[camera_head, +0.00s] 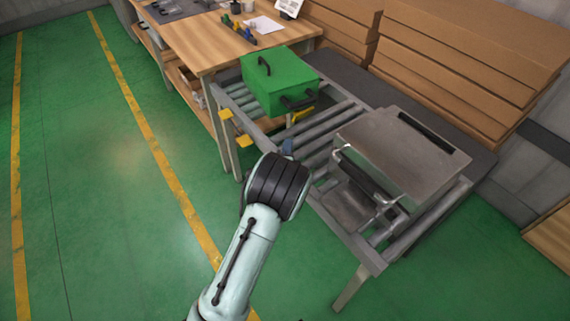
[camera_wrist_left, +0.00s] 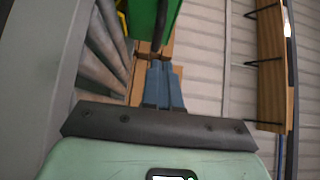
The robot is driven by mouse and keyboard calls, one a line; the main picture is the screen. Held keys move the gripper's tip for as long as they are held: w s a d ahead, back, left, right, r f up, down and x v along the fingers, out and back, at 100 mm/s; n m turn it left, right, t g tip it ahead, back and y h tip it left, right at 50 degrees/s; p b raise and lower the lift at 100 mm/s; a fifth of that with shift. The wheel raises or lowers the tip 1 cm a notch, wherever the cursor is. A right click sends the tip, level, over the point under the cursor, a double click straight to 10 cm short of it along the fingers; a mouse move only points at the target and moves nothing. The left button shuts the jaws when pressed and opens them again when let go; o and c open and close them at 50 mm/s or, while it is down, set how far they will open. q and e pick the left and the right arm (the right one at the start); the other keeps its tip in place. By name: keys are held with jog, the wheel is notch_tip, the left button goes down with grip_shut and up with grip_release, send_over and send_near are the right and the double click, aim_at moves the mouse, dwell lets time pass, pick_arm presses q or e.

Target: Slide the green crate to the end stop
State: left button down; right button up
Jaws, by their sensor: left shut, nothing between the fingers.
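The green crate (camera_head: 278,82) sits on the roller conveyor (camera_head: 330,110) at its far left end in the head view. It has a black handle on top and another on its near right side. The crate's green side (camera_wrist_left: 143,18) also shows at the top of the left wrist view. My left gripper (camera_head: 287,146) is near the conveyor's front rail, in front of the crate and apart from it in the head view. Its blue fingers (camera_wrist_left: 161,72) are shut together and empty. I cannot tell which part is the end stop. My right gripper is not in view.
A grey metal box-shaped unit (camera_head: 403,155) stands over the conveyor's near right end. A wooden workbench (camera_head: 200,40) adjoins the far left, and stacked cardboard (camera_head: 450,60) lines the back. Green floor lies open at left.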

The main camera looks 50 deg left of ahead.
pick_arm(q)
jog(key=v, duration=0.7)
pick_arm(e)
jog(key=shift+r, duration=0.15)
pick_arm(q)
jog(key=s+d+f+n+g+h+p, duration=0.35)
jog(key=d+f, duration=0.25)
jog(key=f, duration=0.3)
jog(key=s+d+f+n+g+h+p, duration=0.25)
jog(key=s+d+f+h, duration=0.2)
jog(key=d+f, duration=0.4)
pick_arm(e)
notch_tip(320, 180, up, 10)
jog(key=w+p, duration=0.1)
jog(key=p, duration=0.3)
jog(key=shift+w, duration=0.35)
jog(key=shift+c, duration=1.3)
pick_arm(q)
jog(key=s+d+f+n+g+h, duration=0.2)
jog(key=s+d+n+g+h, duration=0.1)
jog(key=s+d, duration=0.4)
jog(key=s+d+f+n+g+h, duration=0.2)
jog(key=s+d+n+g+h, duration=0.2)
jog(key=s+d, duration=0.4)
jog(key=d+g, duration=0.1)
jog(key=d, duration=0.1)
jog(key=shift+d+n+h, duration=0.25)
jog(key=shift+n+h, duration=0.05)
